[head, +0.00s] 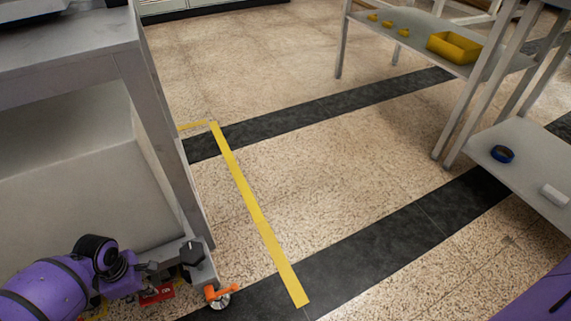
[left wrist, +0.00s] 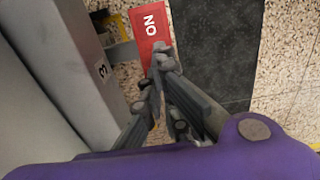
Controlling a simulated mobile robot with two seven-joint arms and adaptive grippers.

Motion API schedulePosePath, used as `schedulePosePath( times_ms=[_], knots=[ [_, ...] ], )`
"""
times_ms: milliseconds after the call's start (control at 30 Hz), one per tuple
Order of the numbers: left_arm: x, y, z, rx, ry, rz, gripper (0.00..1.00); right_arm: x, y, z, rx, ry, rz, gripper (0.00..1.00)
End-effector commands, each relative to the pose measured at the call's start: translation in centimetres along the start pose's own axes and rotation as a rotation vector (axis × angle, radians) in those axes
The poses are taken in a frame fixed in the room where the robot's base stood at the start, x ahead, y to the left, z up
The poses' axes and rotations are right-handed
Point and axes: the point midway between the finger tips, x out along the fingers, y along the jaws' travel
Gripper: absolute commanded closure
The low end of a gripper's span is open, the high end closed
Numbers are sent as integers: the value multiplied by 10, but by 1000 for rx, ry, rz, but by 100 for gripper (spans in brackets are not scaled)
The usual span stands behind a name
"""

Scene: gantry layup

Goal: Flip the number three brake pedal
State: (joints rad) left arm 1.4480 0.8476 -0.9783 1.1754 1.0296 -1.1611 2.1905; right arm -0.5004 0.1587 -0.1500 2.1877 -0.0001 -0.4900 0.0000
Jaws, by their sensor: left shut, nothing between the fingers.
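The red brake pedal (left wrist: 150,24) shows in the left wrist view with white letters, "NO" or "ON" by reading direction. A "3" label (left wrist: 103,70) is on the grey leg beside it. My left gripper (left wrist: 163,60) is shut and empty, its tips overlapping the pedal's near edge; I cannot tell if they touch. In the head view my left gripper (head: 192,254) is low beside the grey table's leg, with a red piece (head: 156,295) partly hidden below it. My right gripper is out of view.
A grey table (head: 72,60) stands at left, with an orange-and-silver caster (head: 219,296) at its foot. Yellow tape (head: 250,205) marks the speckled floor, which is clear in the middle.

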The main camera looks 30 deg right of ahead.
Motion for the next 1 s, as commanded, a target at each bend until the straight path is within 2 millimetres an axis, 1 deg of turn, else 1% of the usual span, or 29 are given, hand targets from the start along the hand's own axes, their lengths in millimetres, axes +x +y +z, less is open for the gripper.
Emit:
schedulePosePath(
  times_ms=[33, 833, 1000],
  knots=[
    [1, 0, 0, 0, 0, 0, 100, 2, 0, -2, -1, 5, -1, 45],
    [14, -1, 1, 1, -1, -1, 100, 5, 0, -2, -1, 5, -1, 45],
    [12, -1, 1, 1, -1, -1, 100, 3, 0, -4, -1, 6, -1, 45]
  ],
)
